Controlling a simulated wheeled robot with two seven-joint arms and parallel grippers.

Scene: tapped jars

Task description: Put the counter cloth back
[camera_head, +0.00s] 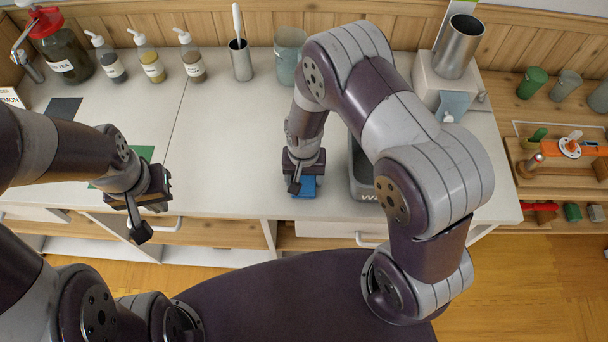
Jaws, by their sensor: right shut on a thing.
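The counter cloth (306,186) is a small blue piece at the front edge of the white counter, mostly hidden under my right gripper. My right gripper (301,186) points down and is shut on the cloth, at counter height. My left gripper (142,223) hangs at the counter's front edge to the left, clear of the cloth. Its fingers are too small and dark to tell whether they are open.
A grey bin (358,178) stands right of the cloth, partly behind my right arm. A green mat (141,153) and a dark mat (63,108) lie at left. Pump bottles (152,66) and a metal cup (241,62) line the back. The middle counter (220,140) is clear.

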